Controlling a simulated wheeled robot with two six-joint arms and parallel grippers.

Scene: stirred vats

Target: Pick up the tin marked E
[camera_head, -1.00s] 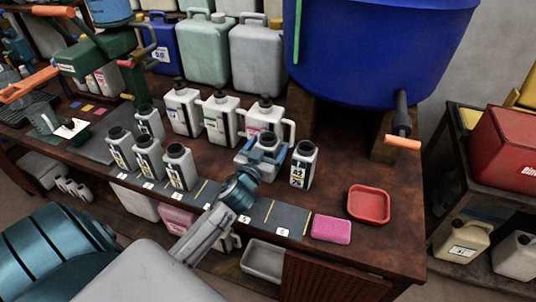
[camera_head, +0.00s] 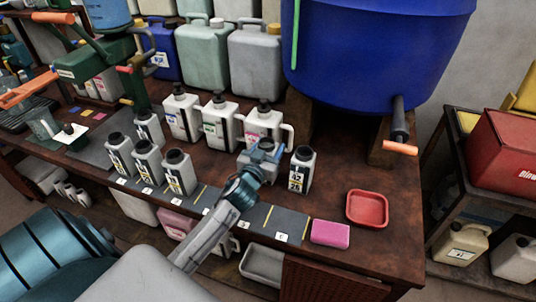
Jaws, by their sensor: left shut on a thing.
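Several small white tins with dark caps stand on the brown bench; I cannot read a letter E on any of them. My left gripper (camera_head: 260,161), blue, reaches in from the lower left and is shut on one tin (camera_head: 265,146) in the middle of the bench. My right gripper is not in view.
A dark strip with small labels (camera_head: 281,237) runs along the bench's front edge. A pink sponge (camera_head: 330,233) and a red tray (camera_head: 367,208) lie to the right. White handled jugs (camera_head: 220,124) stand behind. A blue vat (camera_head: 375,50) with an orange-handled tap (camera_head: 400,148) overhangs the back.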

